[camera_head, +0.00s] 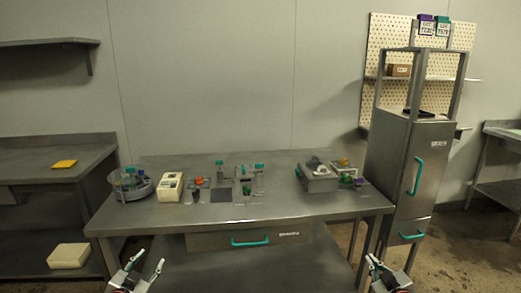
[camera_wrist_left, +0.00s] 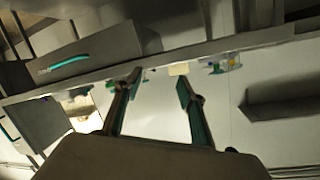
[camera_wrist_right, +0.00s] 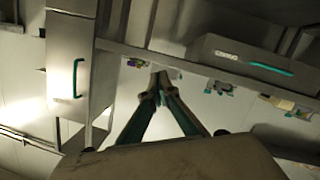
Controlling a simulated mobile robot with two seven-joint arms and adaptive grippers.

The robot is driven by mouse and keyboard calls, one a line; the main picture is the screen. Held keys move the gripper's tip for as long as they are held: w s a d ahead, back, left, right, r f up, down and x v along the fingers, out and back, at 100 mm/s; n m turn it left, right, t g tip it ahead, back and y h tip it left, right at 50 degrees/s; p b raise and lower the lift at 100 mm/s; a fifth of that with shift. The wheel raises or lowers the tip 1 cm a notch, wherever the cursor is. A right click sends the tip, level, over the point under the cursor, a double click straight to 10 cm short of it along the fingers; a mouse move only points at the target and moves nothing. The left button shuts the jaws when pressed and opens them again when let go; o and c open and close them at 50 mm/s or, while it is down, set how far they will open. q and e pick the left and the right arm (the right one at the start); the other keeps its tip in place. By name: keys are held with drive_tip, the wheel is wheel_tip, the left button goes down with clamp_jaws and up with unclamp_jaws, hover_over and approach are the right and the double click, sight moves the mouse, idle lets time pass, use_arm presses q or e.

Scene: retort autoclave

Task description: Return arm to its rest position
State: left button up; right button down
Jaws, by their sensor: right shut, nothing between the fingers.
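My left gripper (camera_head: 142,266) is at the bottom left of the head view, in front of the table's near edge. Its fingers are spread with nothing between them, as the left wrist view (camera_wrist_left: 160,80) also shows. My right gripper (camera_head: 374,262) is at the bottom right of the head view, near the table's front right corner. In the right wrist view (camera_wrist_right: 160,78) its fingertips meet and hold nothing. Both grippers are clear of the objects on the table. Most of both arms is out of view.
The steel table (camera_head: 270,212) carries a round basin (camera_head: 143,190), a white box (camera_head: 169,187), several bottles and a grey device (camera_head: 316,179). Its drawer (camera_head: 210,241) is shut. A tall cabinet (camera_head: 428,150) with teal handles stands at right. A side bench (camera_head: 40,172) is at left.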

use_arm(q)
drive_tip(key=s+d+f+g+h, duration=0.1)
drive_tip(key=s+d+f, duration=0.4)
drive_tip(key=s, duration=0.7)
drive_tip(key=s+d+f+g, duration=0.2)
drive_tip(key=s+d+f, duration=0.3)
drive_tip(key=s, duration=0.8)
drive_tip(key=s+d+f+n+g+h, duration=0.1)
drive_tip(key=s+d+f+g, duration=0.1)
drive_tip(key=s+d+f, duration=0.3)
drive_tip(key=s+f, duration=0.3)
drive_tip(key=s, duration=0.4)
drive_tip(key=shift+s+d+h, duration=0.25)
drive_tip(key=shift+d+h, duration=0.05)
use_arm(e)
drive_tip(key=s+a+f+g+y, duration=0.1)
drive_tip(key=s+a+f, duration=0.4)
drive_tip(key=s, duration=0.7)
drive_tip(key=s+a+f+g, duration=0.2)
drive_tip(key=s+a+f, duration=0.3)
drive_tip(key=s, duration=0.8)
drive_tip(key=s+a+f+m+g+y, duration=0.1)
drive_tip(key=s+a+f+g, duration=0.1)
drive_tip(key=s+a+f, duration=0.3)
drive_tip(key=s+f, duration=0.3)
drive_tip(key=s, duration=0.4)
drive_tip(key=shift+s+a+y, duration=0.25)
drive_tip(key=shift+a+y, duration=0.05)
